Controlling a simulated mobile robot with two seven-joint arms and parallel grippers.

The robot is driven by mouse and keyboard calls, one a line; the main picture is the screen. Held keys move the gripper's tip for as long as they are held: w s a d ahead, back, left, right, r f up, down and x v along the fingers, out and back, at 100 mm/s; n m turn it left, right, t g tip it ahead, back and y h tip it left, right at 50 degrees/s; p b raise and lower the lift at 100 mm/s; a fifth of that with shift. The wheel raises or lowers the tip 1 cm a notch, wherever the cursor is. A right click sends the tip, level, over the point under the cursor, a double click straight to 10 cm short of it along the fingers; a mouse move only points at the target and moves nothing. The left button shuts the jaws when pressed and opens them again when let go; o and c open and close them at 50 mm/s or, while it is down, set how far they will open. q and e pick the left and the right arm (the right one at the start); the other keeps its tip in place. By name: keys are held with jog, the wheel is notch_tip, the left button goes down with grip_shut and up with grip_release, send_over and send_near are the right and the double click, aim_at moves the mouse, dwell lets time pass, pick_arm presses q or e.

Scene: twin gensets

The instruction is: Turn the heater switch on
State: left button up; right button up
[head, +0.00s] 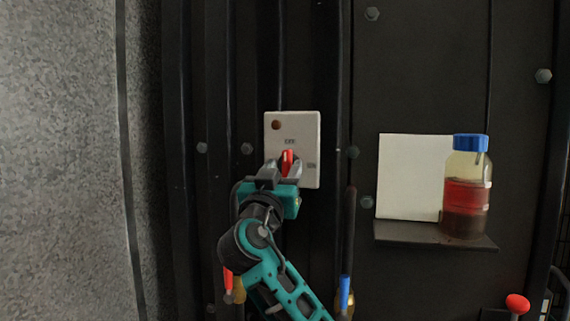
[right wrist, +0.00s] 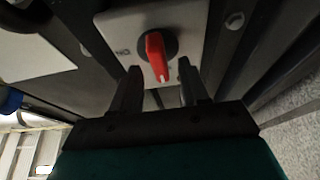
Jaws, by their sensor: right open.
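The heater switch is a white plate (head: 308,130) on the dark panel, with a small brown round lamp at its upper left. Its red knob (head: 288,160) stands about upright, pointing at the OFF mark; the ON mark is to the right. The red knob (right wrist: 156,56) also shows in the right wrist view on a dark round base. My right gripper (head: 283,170) is right in front of the knob. In the right wrist view my right gripper (right wrist: 158,68) is open, one finger on each side of the knob, with gaps. Contact is not visible. My left gripper is not in view.
To the right, a small shelf (head: 405,233) holds a blue-capped bottle (head: 466,190) of dark red liquid, with a white card (head: 410,175) behind it. Below are a blue-handled part (head: 345,292) and a red knob (head: 517,303). Panel ribs and bolts surround the switch.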

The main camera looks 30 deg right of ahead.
jog(key=shift+x, duration=1)
jog(key=shift+f, duration=0.1)
grip_shut()
